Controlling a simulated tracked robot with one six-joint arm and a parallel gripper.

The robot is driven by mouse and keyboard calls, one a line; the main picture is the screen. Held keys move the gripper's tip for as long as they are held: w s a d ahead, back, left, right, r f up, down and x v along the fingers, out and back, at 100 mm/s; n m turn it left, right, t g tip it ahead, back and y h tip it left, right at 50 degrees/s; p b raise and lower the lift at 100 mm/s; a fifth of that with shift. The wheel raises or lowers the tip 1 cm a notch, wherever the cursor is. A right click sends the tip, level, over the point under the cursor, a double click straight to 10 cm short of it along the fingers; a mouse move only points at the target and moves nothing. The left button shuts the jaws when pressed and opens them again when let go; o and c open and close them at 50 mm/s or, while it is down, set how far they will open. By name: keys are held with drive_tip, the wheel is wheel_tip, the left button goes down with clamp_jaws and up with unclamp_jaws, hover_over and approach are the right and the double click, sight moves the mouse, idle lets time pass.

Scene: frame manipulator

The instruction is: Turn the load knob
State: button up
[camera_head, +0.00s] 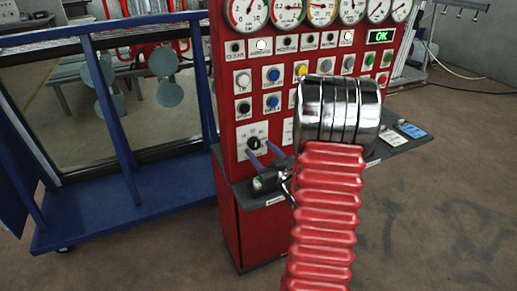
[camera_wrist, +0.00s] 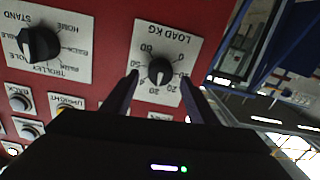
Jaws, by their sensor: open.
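The load knob (camera_wrist: 160,69) is a small round black knob on a white plate marked "LOAD KG", set in the red panel. In the head view the black knob (camera_head: 254,143) shows at the panel's lower left. My gripper (camera_wrist: 158,75) is open, with its two dark purple fingers pointing at the panel. In the wrist view one fingertip lies on each side of the knob, with a visible gap on both sides. In the head view my gripper (camera_head: 262,154) is just in front of the knob plate. How far the tips are from the panel is hard to tell.
A larger black selector knob (camera_wrist: 40,44) marked "TROLLEY" is beside the load plate, with push buttons (camera_wrist: 28,130) near it. A grey shelf (camera_head: 400,138) juts out below the panel. A blue frame (camera_head: 110,100) stands to the left. Gauges (camera_head: 289,12) line the top.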

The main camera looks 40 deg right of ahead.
drive_tip(key=v, duration=1.1)
drive_tip(key=shift+f, duration=0.1)
